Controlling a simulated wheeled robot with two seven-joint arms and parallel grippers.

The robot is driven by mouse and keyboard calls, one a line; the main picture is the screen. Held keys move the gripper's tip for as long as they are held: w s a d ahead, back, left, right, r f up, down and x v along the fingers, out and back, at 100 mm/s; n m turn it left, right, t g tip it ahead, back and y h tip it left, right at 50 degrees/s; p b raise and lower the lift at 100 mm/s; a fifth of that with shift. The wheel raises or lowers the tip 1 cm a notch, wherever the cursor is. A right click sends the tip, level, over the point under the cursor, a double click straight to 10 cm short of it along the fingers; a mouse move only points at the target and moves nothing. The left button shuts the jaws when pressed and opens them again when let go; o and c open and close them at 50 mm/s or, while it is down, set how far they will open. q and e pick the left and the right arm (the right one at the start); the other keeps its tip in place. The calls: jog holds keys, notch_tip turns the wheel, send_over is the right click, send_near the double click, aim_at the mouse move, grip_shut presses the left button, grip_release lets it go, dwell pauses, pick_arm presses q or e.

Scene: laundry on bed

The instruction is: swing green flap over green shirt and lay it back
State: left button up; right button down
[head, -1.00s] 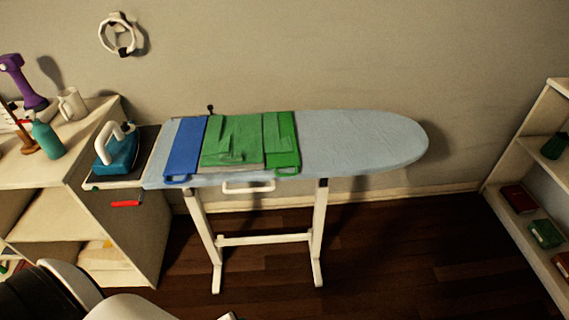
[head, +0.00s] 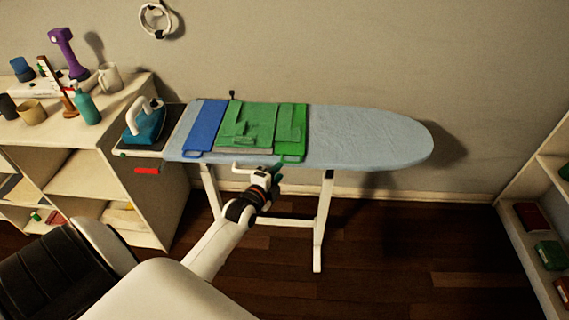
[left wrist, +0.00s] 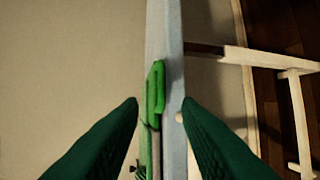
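The green shirt (head: 247,125) lies flat on a folding board on the ironing board. The green flap (head: 292,122) lies flat at its right, with a loop handle (head: 290,157) at the front edge. A blue flap (head: 204,125) lies at the shirt's left. My left gripper (head: 277,171) is just in front of the board's near edge, by the green handle. In the left wrist view its dark green fingers (left wrist: 161,103) are apart and empty. The green handle (left wrist: 155,88) shows ahead, between the fingertips in the picture. My right gripper is out of view.
The pale blue ironing board (head: 370,138) is bare to the right of the flap. A teal iron (head: 146,124) stands at the left end. Shelves stand on both sides.

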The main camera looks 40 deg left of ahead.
aim_at(287, 162)
pick_arm(q)
jog(key=x, duration=0.5)
jog(key=shift+w, duration=0.1)
grip_shut()
